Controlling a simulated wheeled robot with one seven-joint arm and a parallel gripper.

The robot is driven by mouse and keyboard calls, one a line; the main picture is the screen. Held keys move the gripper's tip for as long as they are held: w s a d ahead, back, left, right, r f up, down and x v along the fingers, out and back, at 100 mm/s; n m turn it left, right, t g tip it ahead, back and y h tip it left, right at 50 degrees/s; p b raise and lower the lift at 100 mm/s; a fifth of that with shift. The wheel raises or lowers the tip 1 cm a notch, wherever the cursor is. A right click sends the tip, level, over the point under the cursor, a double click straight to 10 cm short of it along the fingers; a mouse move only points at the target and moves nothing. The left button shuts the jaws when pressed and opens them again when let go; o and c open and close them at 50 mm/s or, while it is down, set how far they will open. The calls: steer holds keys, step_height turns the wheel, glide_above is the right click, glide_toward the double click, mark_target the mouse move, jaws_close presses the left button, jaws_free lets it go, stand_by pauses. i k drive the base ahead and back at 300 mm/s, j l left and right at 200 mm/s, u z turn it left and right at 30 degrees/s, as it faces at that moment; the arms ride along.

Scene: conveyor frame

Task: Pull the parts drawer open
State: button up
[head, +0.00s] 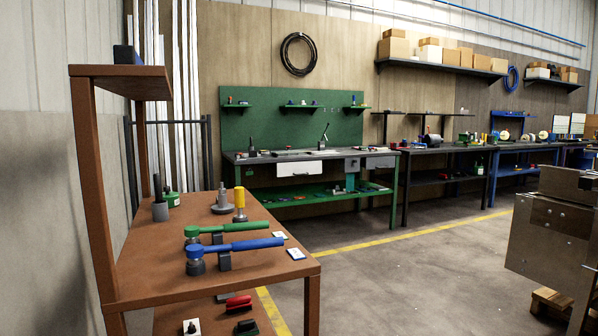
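A green workbench (390,205) stands against the far wall, across the floor from me. A white drawer front (300,169) sits under its worktop, left of centre. A second, grey-white drawer front (380,162) is under the worktop at the right end, beside a grey box-like part. Both fronts look roughly in line with the bench front, but at this distance I cannot tell whether either stands slightly out. Which of them is the parts drawer is not marked. My gripper is not in view.
A brown table (160,250) with green-handled (230,229) and blue-handled (240,246) tools stands close at left. A metal machine (555,240) on a wooden pallet (550,301) is at right. The floor between, crossed by a yellow line (400,237), is clear.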

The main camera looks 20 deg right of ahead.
mark_target(303, 167)
steer(key=i+l+z, duration=0.2)
steer(key=l, duration=0.2)
steer(key=i+l+z, duration=0.2)
steer(key=l, duration=0.2)
steer(key=i+l+z, duration=0.25)
steer(key=l, duration=0.15)
steer(key=i+l+z, duration=0.1)
steer(key=i+l, duration=0.25)
steer(key=i+l+z, duration=0.15)
steer(key=i+l, duration=0.2)
steer(key=i, duration=0.15)
steer(key=i+j+u, duration=0.1)
steer(key=i+u, duration=0.55)
steer(key=i, duration=0.3)
steer(key=i+l+u, duration=0.15)
steer(key=i+u, duration=0.3)
steer(key=i, duration=0.7)
steer(key=i+u, duration=0.15)
steer(key=i, duration=0.65)
steer(key=i+l+u, duration=0.1)
steer(key=i, duration=0.7)
steer(key=i+l+u, duration=0.2)
steer(key=i, duration=0.55)
